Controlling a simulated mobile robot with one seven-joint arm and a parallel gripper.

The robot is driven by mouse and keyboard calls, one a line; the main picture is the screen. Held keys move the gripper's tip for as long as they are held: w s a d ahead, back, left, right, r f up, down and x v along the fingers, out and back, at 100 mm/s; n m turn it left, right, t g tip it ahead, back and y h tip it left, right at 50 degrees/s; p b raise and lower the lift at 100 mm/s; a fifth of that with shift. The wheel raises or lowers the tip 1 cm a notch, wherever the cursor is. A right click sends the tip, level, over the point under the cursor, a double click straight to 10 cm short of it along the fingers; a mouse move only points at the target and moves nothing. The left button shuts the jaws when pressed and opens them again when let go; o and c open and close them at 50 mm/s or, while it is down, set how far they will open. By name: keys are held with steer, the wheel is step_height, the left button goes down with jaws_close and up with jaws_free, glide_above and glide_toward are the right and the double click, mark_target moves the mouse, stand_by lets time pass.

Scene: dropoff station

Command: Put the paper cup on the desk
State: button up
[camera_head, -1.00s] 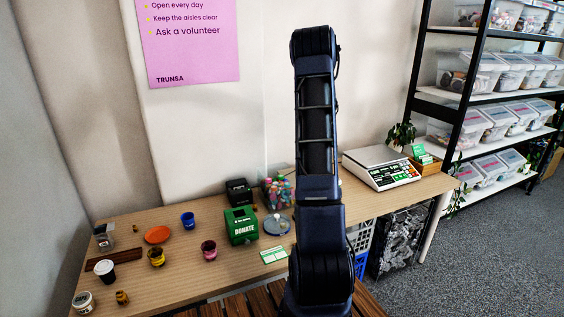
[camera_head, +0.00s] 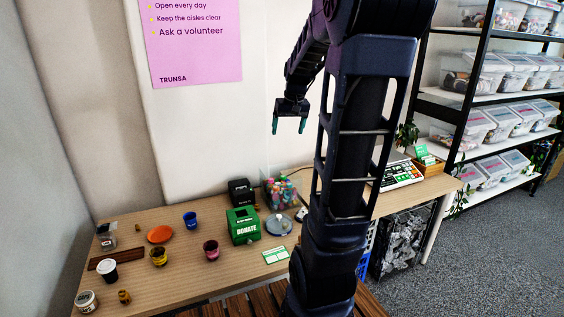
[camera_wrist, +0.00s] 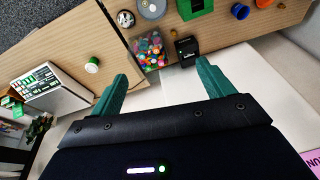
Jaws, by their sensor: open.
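My gripper (camera_head: 289,122) is open and empty, high above the back of the desk and apart from everything. Its two green fingers also show in the wrist view (camera_wrist: 162,75).
A green donation box (camera_head: 243,226), a clear container of colourful bits (camera_head: 280,194) and a black box (camera_head: 240,192) stand mid-desk. An orange dish (camera_head: 160,234), a blue cup (camera_head: 190,219) and small pots are to the left.

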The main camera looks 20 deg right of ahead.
steer(key=s+a, duration=0.3)
steer(key=s, duration=0.4)
steer(key=s+a+f+t, duration=0.1)
steer(key=s+a, duration=0.3)
steer(key=s, duration=0.3)
steer(key=s+a+n, duration=0.1)
steer(key=s+a, duration=0.3)
steer(key=s, duration=0.3)
steer(key=shift+a+f+t+h, duration=0.2)
steer(key=shift+t+h, duration=0.1)
